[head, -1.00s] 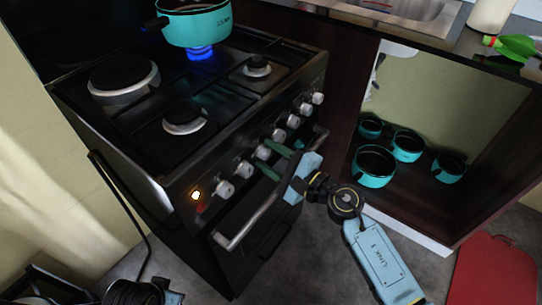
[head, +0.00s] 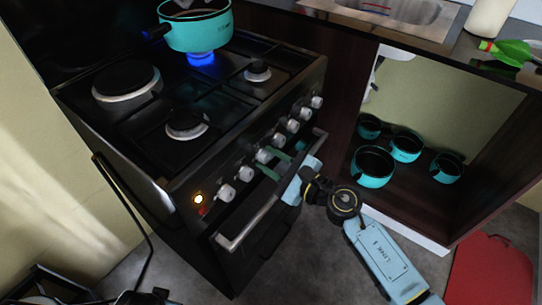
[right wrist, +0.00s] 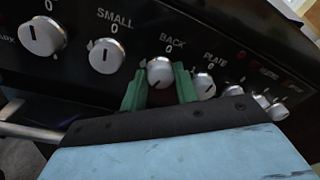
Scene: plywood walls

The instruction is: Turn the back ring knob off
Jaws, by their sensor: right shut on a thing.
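The back ring knob (right wrist: 160,72), silver and round under the label BACK, sits on the stove's black front panel. Its mark is tilted, pointing down and left. In the head view the knob (head: 263,156) is partly hidden by my green fingers. My right gripper (right wrist: 160,88) is shut on this knob, one finger on each side; it also shows in the head view (head: 273,164). A blue flame (head: 201,59) burns under a turquoise pot (head: 197,30) on the back burner. My left gripper is not in view; only a bit of my left arm shows at the bottom left.
Other knobs flank it closely: the SMALL knob (right wrist: 107,56) and the PLATE knob (right wrist: 203,86). The oven handle (head: 245,225) runs just below the panel. An open cabinet with turquoise pots (head: 374,167) stands at right. A red board (head: 493,270) lies on the floor.

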